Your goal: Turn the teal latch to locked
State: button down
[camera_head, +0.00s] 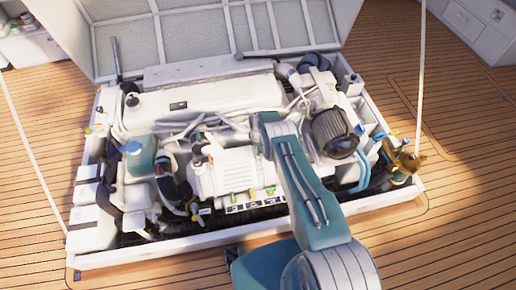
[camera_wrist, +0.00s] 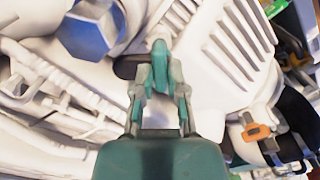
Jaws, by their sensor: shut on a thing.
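The teal latch (camera_wrist: 160,58) shows in the wrist view as a short upright teal lever among white engine parts, just ahead of my gripper. My gripper (camera_wrist: 161,84) reaches up from the bottom middle of that view, and its two fingers are shut on the latch near their tips. The fingers hide the latch's lower part, and I cannot read any lock marking. In the head view my teal and white arm reaches over the engine, and neither the gripper nor the latch can be made out there.
A ribbed white housing (camera_wrist: 228,40) stands close on the right in the wrist view. A blue hexagonal cap (camera_wrist: 88,27) is at upper left. An orange-handled fitting (camera_wrist: 255,131) and dark hoses lie at right. The raised hatch lid (camera_head: 215,30) stands behind the engine bay; wooden deck (camera_head: 455,150) surrounds it.

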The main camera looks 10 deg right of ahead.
jog(key=m, duration=0.4)
jog(key=shift+m, duration=2.3)
jog(key=shift+w, duration=0.1)
jog(key=c, duration=0.7)
grip_release()
notch_tip(320, 180, up, 12)
jog(key=shift+f, duration=0.1)
